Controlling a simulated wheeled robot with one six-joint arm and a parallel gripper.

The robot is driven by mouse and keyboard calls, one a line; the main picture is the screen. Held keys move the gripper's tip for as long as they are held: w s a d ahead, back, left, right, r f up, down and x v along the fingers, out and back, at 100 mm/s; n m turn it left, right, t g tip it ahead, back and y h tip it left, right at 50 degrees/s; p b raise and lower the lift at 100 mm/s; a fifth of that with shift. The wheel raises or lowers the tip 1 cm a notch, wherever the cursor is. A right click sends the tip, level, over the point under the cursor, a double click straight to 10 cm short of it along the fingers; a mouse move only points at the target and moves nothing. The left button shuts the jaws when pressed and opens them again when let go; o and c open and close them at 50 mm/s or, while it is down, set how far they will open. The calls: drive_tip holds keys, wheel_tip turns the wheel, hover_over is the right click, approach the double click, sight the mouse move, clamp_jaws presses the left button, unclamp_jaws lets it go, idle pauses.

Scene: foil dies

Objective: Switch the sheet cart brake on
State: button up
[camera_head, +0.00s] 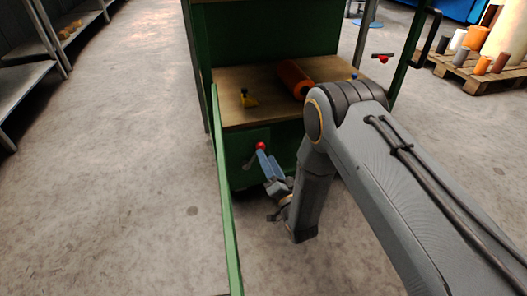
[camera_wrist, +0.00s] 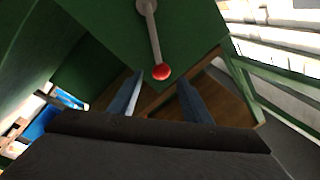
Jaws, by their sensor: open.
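The brake lever, a grey arm with a red ball knob (camera_head: 261,146), is mounted on the green panel of the sheet cart (camera_head: 240,150), below its wooden deck. In the head view it slants up and right to the knob. In the wrist view the lever (camera_wrist: 153,35) runs from its pivot at the top edge to the red knob (camera_wrist: 161,72). My gripper (camera_head: 264,157) is open at the knob; one finger hides part of that area. In the wrist view the knob appears between the tips of my gripper (camera_wrist: 160,80); I cannot tell whether they touch it.
A green rail (camera_head: 226,200) runs along the cart's left side. Another red knob (camera_head: 383,59) shows at right. The floor at left is clear.

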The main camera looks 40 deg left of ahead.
drive_tip(key=shift+p+v, duration=0.35)
drive_tip(key=shift+v, duration=1.3)
drive_tip(key=w+r+n+h, duration=0.1)
drive_tip(key=w+r+h, duration=0.4)
drive_tip(key=w+r, duration=0.15)
drive_tip(key=d+r+n+g+h, duration=0.1)
drive_tip(key=d+r+g+h, duration=0.25)
drive_tip(key=d+r, duration=0.45)
drive_tip(key=s+d+r+n+g+h, duration=0.1)
drive_tip(key=s+d+r+g+h, duration=0.4)
drive_tip(key=s+d, duration=0.8)
drive_tip(key=s+d+r+n+g+h, duration=0.1)
drive_tip(key=s+d+r+g+h, duration=0.1)
drive_tip(key=s+d+r, duration=0.85)
drive_tip(key=s+d+r+m+h+p, duration=0.1)
drive_tip(key=s+d+r+m+p, duration=0.2)
drive_tip(key=d+r+p, duration=1.9)
drive_tip(key=d+m+p, duration=0.1)
drive_tip(key=m+p, duration=0.2)
drive_tip(key=p, duration=0.7)
drive_tip(key=shift+r, duration=0.2)
